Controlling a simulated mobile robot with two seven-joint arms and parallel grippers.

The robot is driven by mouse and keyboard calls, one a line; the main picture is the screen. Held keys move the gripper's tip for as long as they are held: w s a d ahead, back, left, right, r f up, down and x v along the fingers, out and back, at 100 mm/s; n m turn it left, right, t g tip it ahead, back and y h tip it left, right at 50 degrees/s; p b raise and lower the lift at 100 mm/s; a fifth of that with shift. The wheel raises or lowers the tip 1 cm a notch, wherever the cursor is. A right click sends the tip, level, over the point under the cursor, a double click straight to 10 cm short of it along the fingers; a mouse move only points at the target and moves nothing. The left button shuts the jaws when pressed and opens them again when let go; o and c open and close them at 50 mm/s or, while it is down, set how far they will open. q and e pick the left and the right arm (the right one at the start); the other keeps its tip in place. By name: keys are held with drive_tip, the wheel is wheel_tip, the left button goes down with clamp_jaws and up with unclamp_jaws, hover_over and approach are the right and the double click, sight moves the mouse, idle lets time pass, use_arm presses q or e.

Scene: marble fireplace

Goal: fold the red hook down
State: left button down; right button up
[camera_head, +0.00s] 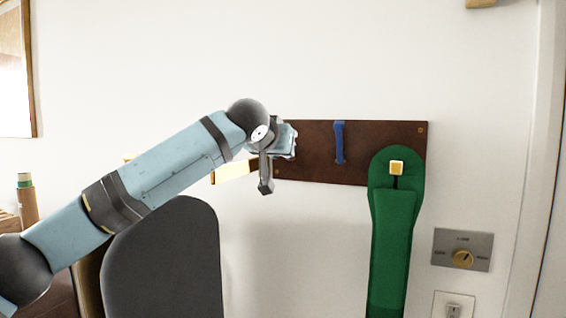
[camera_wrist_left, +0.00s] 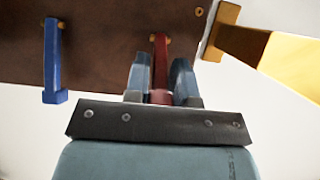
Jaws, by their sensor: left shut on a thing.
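The red hook (camera_wrist_left: 160,62) shows in the left wrist view on the dark brown board (camera_wrist_left: 100,50), between the two fingers of my left gripper (camera_wrist_left: 161,78). The gripper is shut on the red hook. In the head view my left gripper (camera_head: 284,140) is at the left part of the board (camera_head: 310,165), and the red hook is hidden behind it. My right gripper is not in view.
A blue hook (camera_head: 339,142) is on the board right of my gripper. A green strap (camera_head: 391,230) hangs from a yellow hook (camera_head: 397,167) at the board's right end. A dark chair back (camera_head: 165,260) stands below my arm.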

use_arm(q)
drive_tip(key=f+t+b, duration=0.1)
drive_tip(key=b, duration=0.1)
drive_tip(key=t+h+b, duration=0.1)
drive_tip(key=t+b, duration=0.1)
drive_tip(key=b, duration=0.1)
drive_tip(key=f+t+h+b, duration=0.1)
drive_tip(key=b, duration=0.1)
drive_tip(key=shift+s+a+f+t+b, duration=0.15)
drive_tip(key=shift+s+f+t+b, duration=0.1)
drive_tip(key=shift+f+t+b, duration=0.15)
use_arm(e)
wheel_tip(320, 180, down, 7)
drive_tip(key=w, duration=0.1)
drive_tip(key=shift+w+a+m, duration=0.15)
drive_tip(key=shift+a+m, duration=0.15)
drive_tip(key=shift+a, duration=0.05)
use_arm(q)
drive_tip(key=shift+r, duration=0.1)
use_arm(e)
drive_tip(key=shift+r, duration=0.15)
use_arm(q)
drive_tip(key=c, duration=1)
unclamp_jaws()
drive_tip(key=shift+o, duration=0.2)
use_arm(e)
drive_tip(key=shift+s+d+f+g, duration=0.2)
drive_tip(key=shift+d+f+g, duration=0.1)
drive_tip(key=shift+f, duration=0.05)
